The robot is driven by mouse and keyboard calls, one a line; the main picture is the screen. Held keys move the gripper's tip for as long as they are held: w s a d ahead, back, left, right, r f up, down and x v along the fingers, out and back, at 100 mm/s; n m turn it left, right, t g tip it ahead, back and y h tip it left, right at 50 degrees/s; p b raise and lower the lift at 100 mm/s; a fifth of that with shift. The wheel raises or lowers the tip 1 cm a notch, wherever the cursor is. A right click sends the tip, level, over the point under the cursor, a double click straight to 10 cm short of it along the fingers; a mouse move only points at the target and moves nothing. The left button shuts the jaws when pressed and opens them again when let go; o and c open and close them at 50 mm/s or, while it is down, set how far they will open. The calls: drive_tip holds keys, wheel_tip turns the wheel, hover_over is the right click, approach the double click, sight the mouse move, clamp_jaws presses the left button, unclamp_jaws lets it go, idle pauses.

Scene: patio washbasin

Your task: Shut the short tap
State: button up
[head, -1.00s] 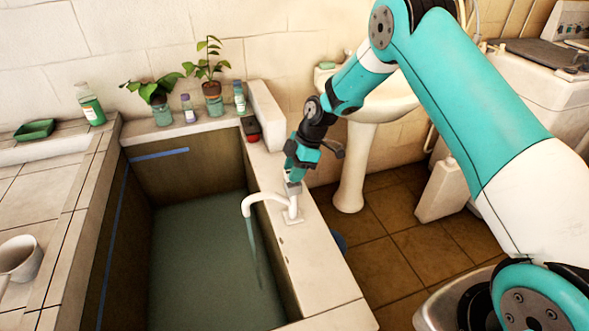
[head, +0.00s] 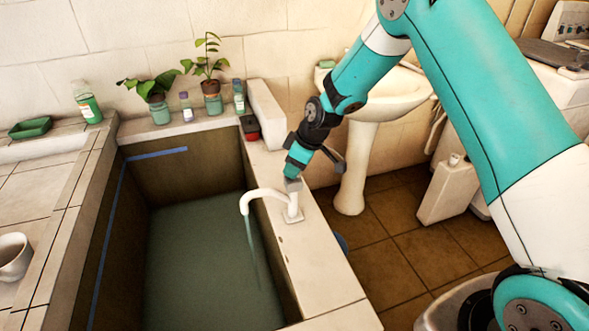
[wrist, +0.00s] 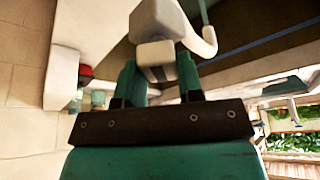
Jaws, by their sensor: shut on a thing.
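The short tap (head: 292,207) is white and stands on the right ledge of the basin. Its curved spout reaches left over the water, and a thin stream (head: 251,245) runs from it. My gripper (head: 293,183) is on top of the tap, tilted down from the upper right. In the wrist view my gripper (wrist: 160,72) has its teal fingers on either side of the tap's pale grey handle (wrist: 154,52), shut on it. The spout (wrist: 203,42) shows to the right there. The far part of the handle's grip is hidden between the fingers.
The basin (head: 165,164) holds greenish water, with a blue line on its walls. Potted plants (head: 208,86) and small bottles (head: 184,106) stand along the back ledge. A red-and-black item (head: 250,128) lies behind the tap. A pedestal sink (head: 372,105) stands behind my arm.

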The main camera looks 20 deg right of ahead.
drive_tip(key=m, duration=0.2)
drive_tip(key=m+t+h+b, duration=0.1)
drive_tip(key=m, duration=0.2)
drive_tip(key=shift+a+m+h, duration=0.1)
drive_tip(key=shift+m+h, duration=0.2)
drive_tip(key=m+h, duration=0.1)
drive_tip(key=m, duration=0.1)
drive_tip(key=m+h+b, duration=0.1)
drive_tip(key=m, duration=0.1)
drive_tip(key=shift+m+t, duration=0.4)
drive_tip(key=o, duration=0.9)
drive_tip(key=shift+s, duration=0.1)
drive_tip(key=shift+o, duration=0.2)
drive_tip(key=b+v, duration=0.2)
drive_tip(key=v, duration=1.5)
drive_tip(key=shift+r, duration=0.25)
drive_tip(key=shift+s+a, duration=0.1)
